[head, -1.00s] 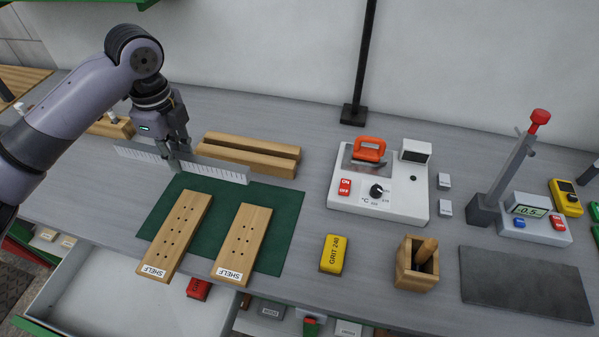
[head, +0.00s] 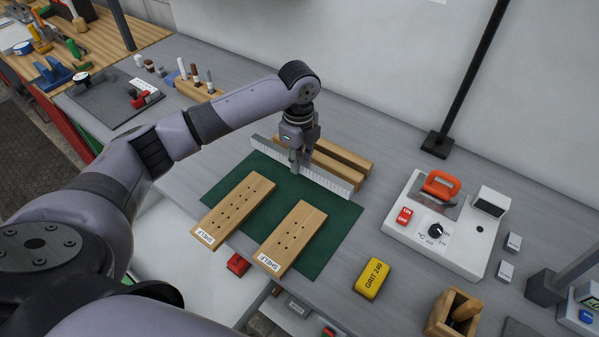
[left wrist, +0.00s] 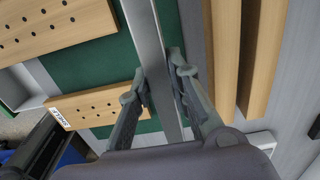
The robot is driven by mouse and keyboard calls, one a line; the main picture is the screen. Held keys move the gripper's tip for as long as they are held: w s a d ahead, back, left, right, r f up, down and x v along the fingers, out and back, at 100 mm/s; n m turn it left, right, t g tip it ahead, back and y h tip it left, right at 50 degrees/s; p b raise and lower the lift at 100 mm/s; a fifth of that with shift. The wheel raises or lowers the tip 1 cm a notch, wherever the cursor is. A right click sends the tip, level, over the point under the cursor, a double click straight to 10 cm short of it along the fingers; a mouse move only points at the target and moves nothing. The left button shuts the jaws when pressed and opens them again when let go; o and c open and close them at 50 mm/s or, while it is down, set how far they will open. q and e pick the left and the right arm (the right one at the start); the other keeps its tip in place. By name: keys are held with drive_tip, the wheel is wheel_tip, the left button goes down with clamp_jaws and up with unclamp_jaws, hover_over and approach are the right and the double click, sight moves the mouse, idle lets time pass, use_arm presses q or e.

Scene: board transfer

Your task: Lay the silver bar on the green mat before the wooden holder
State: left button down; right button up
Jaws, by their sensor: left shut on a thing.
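The silver bar (head: 325,180) is long, thin and ruled like a scale. My left gripper (head: 295,168) is shut on it near its middle. The bar stands on edge over the back part of the green mat (head: 341,226), in front of and roughly parallel to the wooden holder (head: 346,153), which has two wooden rails. In the left wrist view the bar (left wrist: 148,40) runs between my fingers, with the holder (left wrist: 262,55) to its right, apart from it. I cannot tell whether the bar touches the mat. My right gripper is out of view.
Two drilled shelf boards (head: 234,209) (head: 293,237) lie on the front of the mat. A yellow grit block (head: 372,279) and a white device with an orange-handled iron (head: 440,186) stand to the right. A rack of tools (head: 200,91) is at the back left.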

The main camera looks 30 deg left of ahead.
sight(299, 184)
use_arm(q)
drive_tip(key=shift+f, duration=0.85)
wheel_tip(299, 184, down, 3)
drive_tip(key=shift+f+p, duration=0.2)
drive_tip(key=shift+p, duration=0.2)
drive_tip(key=shift+f, duration=0.45)
drive_tip(key=c, duration=1.9)
unclamp_jaws()
drive_tip(key=shift+f, duration=0.15)
drive_tip(key=shift+c, duration=0.2)
drive_tip(key=o, duration=0.5)
drive_tip(key=shift+c, duration=0.2)
